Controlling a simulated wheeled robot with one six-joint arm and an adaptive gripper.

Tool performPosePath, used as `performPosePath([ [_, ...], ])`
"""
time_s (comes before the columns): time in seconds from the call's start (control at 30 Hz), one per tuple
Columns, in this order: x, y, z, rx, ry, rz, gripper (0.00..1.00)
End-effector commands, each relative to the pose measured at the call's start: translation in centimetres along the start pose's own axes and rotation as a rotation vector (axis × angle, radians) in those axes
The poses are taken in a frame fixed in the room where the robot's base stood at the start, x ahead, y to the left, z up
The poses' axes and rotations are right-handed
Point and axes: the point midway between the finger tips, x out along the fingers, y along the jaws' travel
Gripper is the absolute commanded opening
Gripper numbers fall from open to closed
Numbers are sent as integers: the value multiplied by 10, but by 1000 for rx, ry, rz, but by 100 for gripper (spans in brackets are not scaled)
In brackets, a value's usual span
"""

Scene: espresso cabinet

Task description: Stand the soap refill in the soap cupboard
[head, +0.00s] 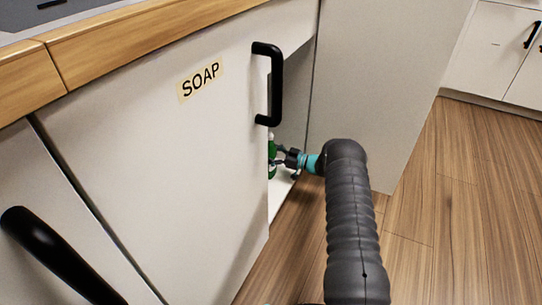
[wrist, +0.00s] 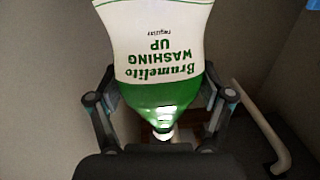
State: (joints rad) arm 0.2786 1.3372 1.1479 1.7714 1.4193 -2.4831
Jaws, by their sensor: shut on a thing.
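The soap refill (wrist: 155,60) is a bottle with a white label reading "Brumelito WASHING UP" and green below it. Its printing is upside down in the wrist view. My gripper (wrist: 160,82) is shut on it, one finger on each side. In the head view, a green strip of the soap refill (head: 271,152) shows at my gripper (head: 281,158), beside the door edge. The soap cupboard door (head: 190,150) carries a SOAP label and a black handle. To its right is an opening with a white floor strip (head: 283,190). The bottle's base and most of the interior are hidden.
A pale panel (head: 385,80) stands right of the opening, close to my arm. A wooden worktop edge (head: 150,45) runs above the door. Wooden floor (head: 440,200) is clear at the right. A pale curved bar (wrist: 263,135) shows at the wrist view's right.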

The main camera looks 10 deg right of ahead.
Motion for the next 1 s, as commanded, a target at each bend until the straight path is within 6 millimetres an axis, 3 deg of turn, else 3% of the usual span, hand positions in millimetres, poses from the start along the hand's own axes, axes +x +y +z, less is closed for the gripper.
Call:
performPosePath([
  [0.37,0,1,4,-3,2,0,17],
  [0.4,0,0,6,-2,1,0,82],
  [0.5,0,0,6,-2,1,0,100],
  [0.87,0,0,4,-2,1,0,100],
  [1.0,-12,1,4,-1,0,2,100],
])
